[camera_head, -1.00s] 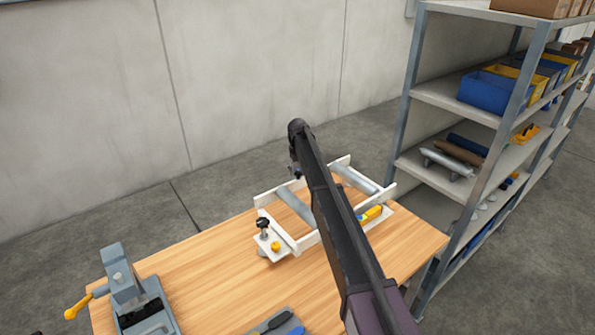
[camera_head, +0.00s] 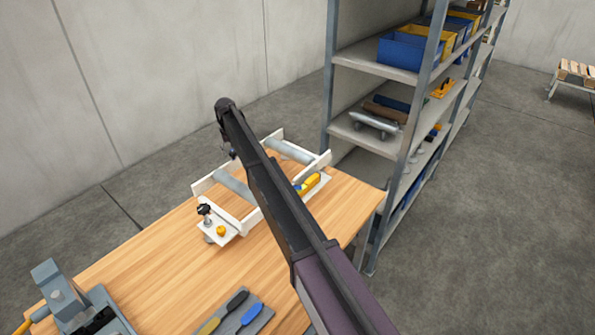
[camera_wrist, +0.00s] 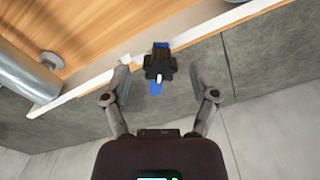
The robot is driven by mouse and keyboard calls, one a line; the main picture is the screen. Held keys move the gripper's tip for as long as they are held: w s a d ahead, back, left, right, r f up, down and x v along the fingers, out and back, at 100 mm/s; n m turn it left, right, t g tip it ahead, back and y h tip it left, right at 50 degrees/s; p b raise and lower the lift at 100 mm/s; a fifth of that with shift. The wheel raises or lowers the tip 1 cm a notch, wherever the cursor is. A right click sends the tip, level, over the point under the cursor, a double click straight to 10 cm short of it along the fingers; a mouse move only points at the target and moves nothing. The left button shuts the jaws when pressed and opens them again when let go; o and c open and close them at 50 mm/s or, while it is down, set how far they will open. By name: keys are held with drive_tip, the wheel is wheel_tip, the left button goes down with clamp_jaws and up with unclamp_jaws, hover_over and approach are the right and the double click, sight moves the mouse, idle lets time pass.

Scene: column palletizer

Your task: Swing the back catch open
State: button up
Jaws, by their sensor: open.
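The back catch (camera_wrist: 154,66), a black knob-like piece with blue parts, sits at the white rail (camera_wrist: 215,38) in the wrist view. My gripper (camera_wrist: 160,82) is open, with one finger on each side of the catch and apart from it. In the head view, the white roller frame (camera_head: 240,230) stands on the wooden bench. My arm crosses in front of it, and my gripper is mostly hidden at its far end, near the frame's back. I cannot make out the back catch there. A front black knob (camera_head: 204,209) and a yellow knob (camera_head: 221,231) sit on the frame's near-left plate.
The wooden bench (camera_head: 150,270) also bears a grey vise (camera_head: 60,290) and a tray with screwdrivers (camera_head: 232,312). A metal shelf (camera_head: 375,65) stands behind right. Open floor lies between bench and wall.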

sight(233, 151)
drive_tip(key=m, duration=0.7)
drive_tip(key=shift+d+m, duration=0.1)
drive_tip(key=shift+m, duration=0.3)
wheel_tip(233, 151, up, 14)
drive_tip(key=p, duration=1.4)
drive_tip(key=shift+n, duration=0.7)
drive_tip(key=s+d+f+b, duration=0.3)
drive_tip(key=s+d, duration=0.2)
drive_tip(key=d, duration=0.3)
drive_tip(key=s+d+f+b, duration=0.3)
drive_tip(key=s+d, duration=0.3)
drive_tip(key=d, duration=0.3)
drive_tip(key=s+d+f+b, duration=0.4)
drive_tip(key=s+d, duration=0.2)
drive_tip(key=d, duration=0.3)
drive_tip(key=s+d+f+b, duration=0.2)
drive_tip(key=s+d, duration=0.7)
drive_tip(key=s, duration=0.3)
drive_tip(key=s+d+f+n+b, duration=0.1)
drive_tip(key=s+d+f+b, duration=0.1)
drive_tip(key=s+d, duration=0.7)
drive_tip(key=s, duration=0.4)
drive_tip(key=shift+s+f+b, duration=0.3)
drive_tip(key=shift+f+b, duration=0.1)
